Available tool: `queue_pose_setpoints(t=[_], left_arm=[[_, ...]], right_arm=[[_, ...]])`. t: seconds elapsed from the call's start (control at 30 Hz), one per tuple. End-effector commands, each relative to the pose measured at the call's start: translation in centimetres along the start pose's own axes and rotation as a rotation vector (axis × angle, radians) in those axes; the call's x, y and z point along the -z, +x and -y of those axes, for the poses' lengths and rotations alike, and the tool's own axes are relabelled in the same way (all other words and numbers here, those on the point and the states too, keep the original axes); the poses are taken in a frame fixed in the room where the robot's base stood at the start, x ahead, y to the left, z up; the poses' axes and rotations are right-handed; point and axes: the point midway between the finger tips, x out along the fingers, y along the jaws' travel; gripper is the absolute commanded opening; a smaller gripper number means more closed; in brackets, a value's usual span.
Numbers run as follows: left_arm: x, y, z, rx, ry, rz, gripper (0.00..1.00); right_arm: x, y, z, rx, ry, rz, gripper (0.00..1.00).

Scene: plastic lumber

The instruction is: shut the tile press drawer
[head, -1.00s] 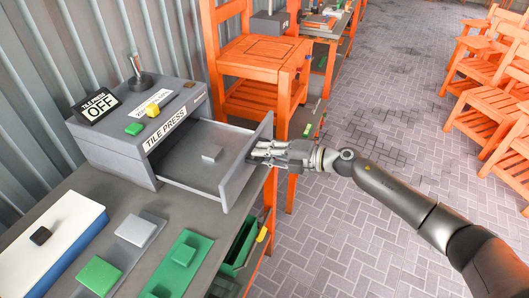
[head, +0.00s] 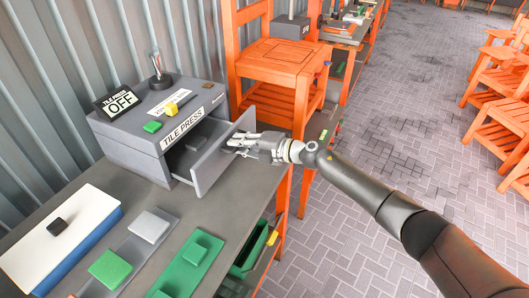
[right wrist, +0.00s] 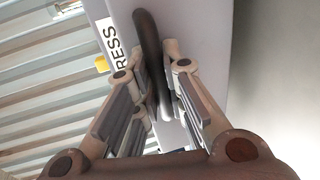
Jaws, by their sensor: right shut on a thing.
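The grey tile press (head: 145,150) stands on the bench against the metal wall, with an "OFF" sign on top. My right gripper (head: 236,146) is at the outer face of the drawer front. In the right wrist view, the gripper (right wrist: 158,80) is shut on the dark curved drawer handle (right wrist: 147,40), which passes between its fingers. The handle is mostly hidden by the fingers in the head view. My left gripper is in neither view.
The grey bench (head: 160,210) holds a white and blue block (head: 62,240), a light grey tile (head: 150,226) and green tiles (head: 110,269) in front of the press.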

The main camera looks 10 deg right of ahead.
Motion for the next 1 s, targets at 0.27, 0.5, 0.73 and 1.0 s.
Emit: queue_pose_setpoints(t=[0.27, 0.5, 0.73, 1.0], left_arm=[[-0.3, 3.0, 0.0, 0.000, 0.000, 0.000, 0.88], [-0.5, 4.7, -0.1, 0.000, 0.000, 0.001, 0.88], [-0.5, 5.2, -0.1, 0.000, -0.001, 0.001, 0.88], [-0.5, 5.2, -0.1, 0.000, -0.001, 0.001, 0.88]], right_arm=[[0.0, 6.1, -1.0, -0.003, -0.002, -0.001, 0.00], [0.0, 8.9, -1.7, -0.002, -0.001, 0.000, 0.00], [-0.1, 9.9, -2.1, -0.001, 0.000, 0.001, 0.00], [0.0, 10.1, -2.3, -0.003, 0.000, 0.001, 0.00]])
